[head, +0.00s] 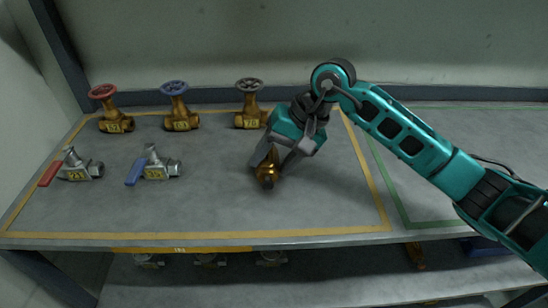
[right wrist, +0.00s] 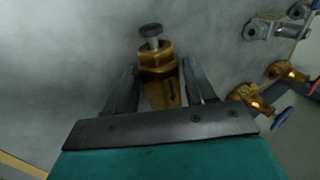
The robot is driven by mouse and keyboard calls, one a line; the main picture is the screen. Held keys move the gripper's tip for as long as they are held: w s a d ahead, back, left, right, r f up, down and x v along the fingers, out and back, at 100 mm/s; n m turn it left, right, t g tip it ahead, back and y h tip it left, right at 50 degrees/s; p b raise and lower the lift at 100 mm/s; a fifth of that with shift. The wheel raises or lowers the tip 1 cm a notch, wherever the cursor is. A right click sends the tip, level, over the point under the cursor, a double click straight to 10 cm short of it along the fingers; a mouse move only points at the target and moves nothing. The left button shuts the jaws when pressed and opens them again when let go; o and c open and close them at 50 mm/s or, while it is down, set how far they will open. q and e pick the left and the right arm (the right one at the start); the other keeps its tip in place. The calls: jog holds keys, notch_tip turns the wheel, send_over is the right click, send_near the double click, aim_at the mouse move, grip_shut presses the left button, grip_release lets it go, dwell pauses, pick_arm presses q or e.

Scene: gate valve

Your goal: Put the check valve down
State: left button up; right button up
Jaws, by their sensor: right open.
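The check valve is a small brass body (head: 267,171) standing on the grey shelf top, inside the yellow-taped area, right of the ball valves. In the right wrist view the check valve (right wrist: 158,62) shows a hex collar and a grey cap, between two dark fingers. My right gripper (head: 273,164) reaches down over it from above and is open, with a finger on each side of it. My left gripper is not in view.
Gate valves with red (head: 103,91), blue (head: 174,88) and dark (head: 250,85) handwheels stand along the back. Two ball valves with red (head: 74,168) and blue (head: 154,168) levers lie at the left. The shelf's front right part is clear. More valves sit on a lower shelf.

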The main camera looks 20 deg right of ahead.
jog(key=v, duration=1.2)
jog(key=shift+r, duration=0.15)
